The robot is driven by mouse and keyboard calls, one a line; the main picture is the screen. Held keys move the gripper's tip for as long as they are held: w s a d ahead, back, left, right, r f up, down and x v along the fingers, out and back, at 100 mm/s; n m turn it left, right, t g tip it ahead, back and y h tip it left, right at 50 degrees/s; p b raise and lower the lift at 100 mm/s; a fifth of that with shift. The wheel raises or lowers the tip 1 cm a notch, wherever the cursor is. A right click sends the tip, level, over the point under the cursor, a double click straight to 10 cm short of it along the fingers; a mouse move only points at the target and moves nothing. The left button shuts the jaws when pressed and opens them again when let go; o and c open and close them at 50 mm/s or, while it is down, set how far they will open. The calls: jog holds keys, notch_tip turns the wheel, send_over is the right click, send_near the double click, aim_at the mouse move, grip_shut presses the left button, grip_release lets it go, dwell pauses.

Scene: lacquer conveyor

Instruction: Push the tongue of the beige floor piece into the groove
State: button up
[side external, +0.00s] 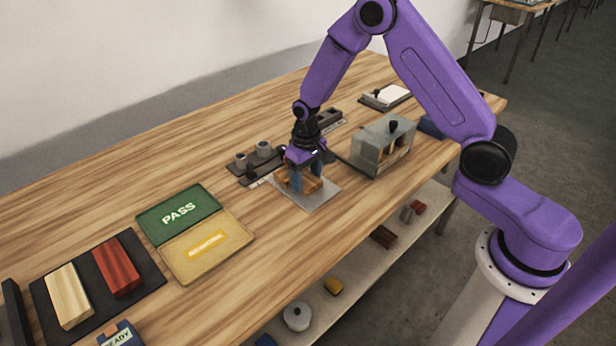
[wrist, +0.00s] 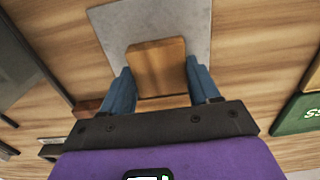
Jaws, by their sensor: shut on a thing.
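The beige floor piece (wrist: 157,66) is a wooden block between the two blue fingers of my gripper (wrist: 159,72) in the wrist view. My gripper is shut on it. A lighter wooden strip (wrist: 163,102) shows at its near edge, close to the palm. In the side view my gripper (side external: 305,176) points down over a grey metal plate (side external: 318,197), with wood (side external: 284,181) showing around the fingers. The plate also shows in the wrist view (wrist: 110,22). The tongue and groove cannot be made out, and I cannot tell whether they touch.
A grey box-like fixture (side external: 383,147) stands right of the plate. A dark holder with grey cylinders (side external: 252,160) is close on the left. The green PASS panel (side external: 178,214) and yellow panel (side external: 205,250) lie farther left. Bare table lies in front of the plate.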

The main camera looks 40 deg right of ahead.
aim_at(306, 182)
jog(key=shift+w, duration=0.1)
jog(key=o, duration=1.2)
jog(key=shift+c, duration=0.2)
notch_tip(306, 182, up, 18)
jog(key=shift+f, duration=0.25)
jog(key=s+a+r+n, duration=0.1)
jog(key=s+a+n, duration=0.2)
jog(key=s, duration=0.4)
jog(key=s+a+r+n, duration=0.1)
jog(key=s+a+n, duration=0.15)
jog(key=s, duration=0.45)
jog(key=s+d+n, duration=0.2)
jog(key=s+n, duration=0.1)
jog(key=s, duration=0.7)
jog(key=s+d+n, duration=0.2)
jog(key=s+n, duration=0.2)
jog(key=s, duration=0.5)
jog(key=shift+s+d+f, duration=0.2)
jog(key=shift+s+d, duration=0.15)
jog(key=shift+s, duration=0.05)
